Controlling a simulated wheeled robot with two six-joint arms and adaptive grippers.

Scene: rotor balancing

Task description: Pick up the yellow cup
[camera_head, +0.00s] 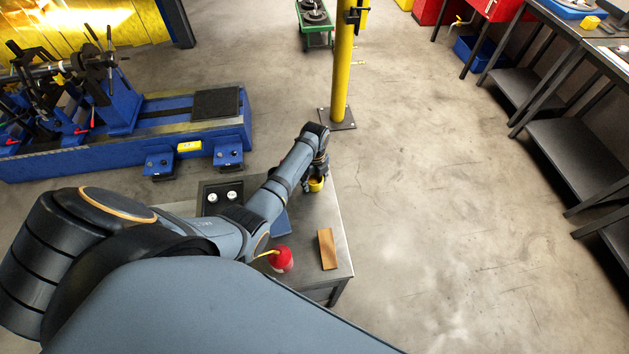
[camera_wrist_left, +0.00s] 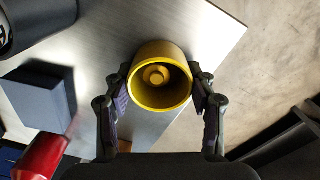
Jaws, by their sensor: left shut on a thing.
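The yellow cup (camera_head: 316,184) is at the far end of the small metal table, partly hidden by my left gripper (camera_head: 318,172). In the left wrist view the cup (camera_wrist_left: 160,78) is seen from above, round and open, with a small knob-like shape inside. My left gripper (camera_wrist_left: 162,98) has one finger against each side of the cup and is shut on it. I cannot tell whether the cup touches the table. My right gripper is not in view.
The metal table (camera_head: 341,240) also bears a red container (camera_head: 281,260) with a yellow spout, a wooden block (camera_head: 327,249) and a blue block (camera_wrist_left: 38,98). A yellow post (camera_head: 342,75) stands beyond it. A blue balancing machine (camera_head: 125,115) is at left.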

